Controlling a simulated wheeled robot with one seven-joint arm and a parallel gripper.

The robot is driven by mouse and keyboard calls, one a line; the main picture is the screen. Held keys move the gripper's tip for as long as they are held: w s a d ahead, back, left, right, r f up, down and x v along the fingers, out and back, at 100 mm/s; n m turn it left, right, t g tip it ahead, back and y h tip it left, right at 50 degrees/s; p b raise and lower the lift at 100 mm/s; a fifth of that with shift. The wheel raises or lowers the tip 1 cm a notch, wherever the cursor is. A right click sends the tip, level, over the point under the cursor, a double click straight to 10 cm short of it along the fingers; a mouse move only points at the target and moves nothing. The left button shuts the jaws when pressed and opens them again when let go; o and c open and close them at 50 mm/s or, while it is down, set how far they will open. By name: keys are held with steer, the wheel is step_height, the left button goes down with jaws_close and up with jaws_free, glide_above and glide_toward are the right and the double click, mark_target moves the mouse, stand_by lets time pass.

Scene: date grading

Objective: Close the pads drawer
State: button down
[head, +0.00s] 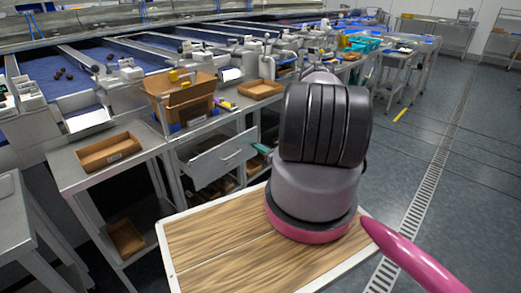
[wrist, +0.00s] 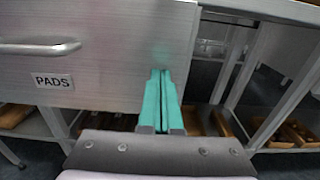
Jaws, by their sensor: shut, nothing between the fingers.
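The pads drawer (head: 218,158) is a grey metal drawer under the steel bench, seen in the head view standing out from the bench frame. In the wrist view its front (wrist: 110,62) fills the upper left, with a bar handle (wrist: 38,47) and a "PADS" label (wrist: 53,81). My gripper (wrist: 160,75) has its teal fingers together, with nothing between them. The fingertips are at the right part of the drawer front, right of the handle; whether they touch it I cannot tell. In the head view the gripper (head: 262,149) shows partly beside the drawer's right end, the rest hidden behind my arm.
An open cardboard box (head: 182,98) and a shallow brown tray (head: 260,89) stand on the bench above. Another brown tray (head: 109,152) lies on the side table at left. In the wrist view a bench leg (wrist: 232,72) and lower-shelf trays stand right of the drawer.

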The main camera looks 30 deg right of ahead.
steer(key=x, duration=1.2)
steer(key=shift+w+a, duration=0.1)
steer(key=shift+w, duration=0.05)
steer(key=shift+w+r, duration=0.15)
steer(key=shift+w, duration=0.05)
